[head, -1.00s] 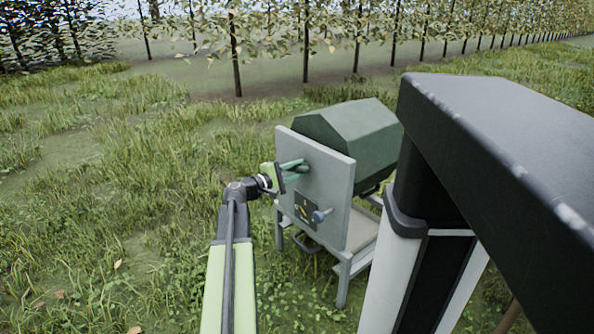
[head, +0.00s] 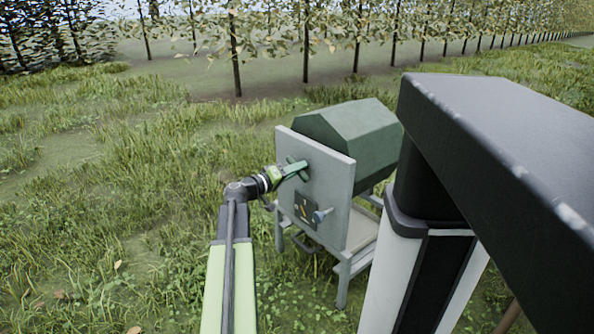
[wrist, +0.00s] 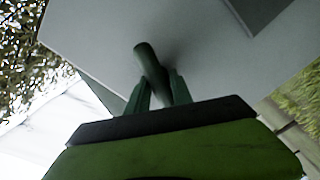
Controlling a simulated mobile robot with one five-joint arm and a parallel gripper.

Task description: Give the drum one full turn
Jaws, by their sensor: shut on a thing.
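The green drum (head: 352,140) is a faceted barrel mounted behind a grey upright panel (head: 338,208) on a stand. A green handle (head: 292,164) sticks out from the front of the panel. My gripper (head: 286,171) is at the panel's upper left, shut on the handle. In the wrist view, my gripper's two green fingers (wrist: 160,92) stand on either side of the dark green handle bar (wrist: 150,66), with the grey panel (wrist: 200,45) close behind. The handle's join to the drum is hidden.
A dark plate (head: 306,209) with yellow marks and a blue-grey knob (head: 321,215) sit lower on the panel. The stand's legs (head: 343,290) rest in grass. Grass lies open to the left. Tree rows (head: 305,45) stand behind.

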